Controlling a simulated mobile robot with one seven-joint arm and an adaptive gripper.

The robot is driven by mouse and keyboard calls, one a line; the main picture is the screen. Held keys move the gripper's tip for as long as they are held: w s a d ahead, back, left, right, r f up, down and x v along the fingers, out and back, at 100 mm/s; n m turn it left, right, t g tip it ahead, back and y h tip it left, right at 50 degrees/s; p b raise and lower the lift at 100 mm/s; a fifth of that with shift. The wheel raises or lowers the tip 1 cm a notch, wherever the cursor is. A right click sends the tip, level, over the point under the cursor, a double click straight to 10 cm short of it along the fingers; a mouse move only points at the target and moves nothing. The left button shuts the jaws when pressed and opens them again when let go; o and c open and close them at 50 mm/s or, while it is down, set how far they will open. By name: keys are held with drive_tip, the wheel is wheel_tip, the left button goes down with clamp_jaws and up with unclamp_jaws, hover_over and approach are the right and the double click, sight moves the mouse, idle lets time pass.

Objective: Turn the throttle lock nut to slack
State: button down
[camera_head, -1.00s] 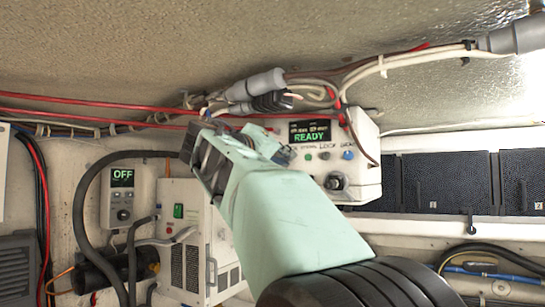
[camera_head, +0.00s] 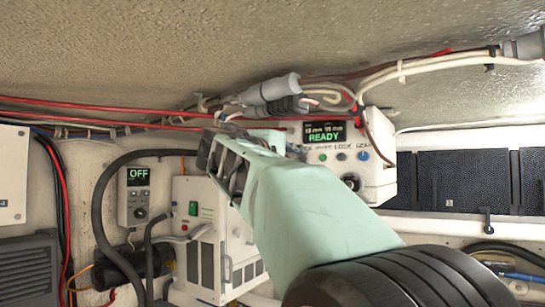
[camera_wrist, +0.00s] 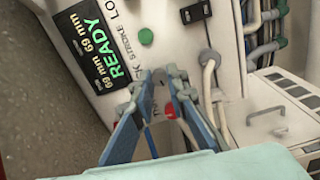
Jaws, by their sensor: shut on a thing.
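The white control box (camera_head: 378,185) hangs under the ceiling in the head view, with a lit display (camera_head: 324,133) reading READY. In the wrist view, the display (camera_wrist: 92,45) is at upper left, with two 69 mm readings. My gripper (camera_wrist: 162,80) is at the box face beside the lettering, its blue-grey fingers closed on a small grey part, the throttle lock nut (camera_wrist: 160,88), mostly hidden between them. A red part (camera_wrist: 170,110) shows behind the fingers. My arm hides the box's left side in the head view.
Cables and a grey connector (camera_head: 272,87) run close above my gripper. At left are a small unit reading OFF (camera_head: 138,174) and a white cabinet (camera_head: 205,245). Dark panels (camera_head: 475,182) stand at right. In the wrist view, hoses (camera_wrist: 262,25) run beside the box.

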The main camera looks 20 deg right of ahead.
idle(0.4)
drive_tip(key=c, duration=1.9)
unclamp_jaws()
drive_tip(key=v, duration=0.7)
drive_tip(key=shift+s+a, duration=0.15)
drive_tip(key=shift+a, duration=0.1)
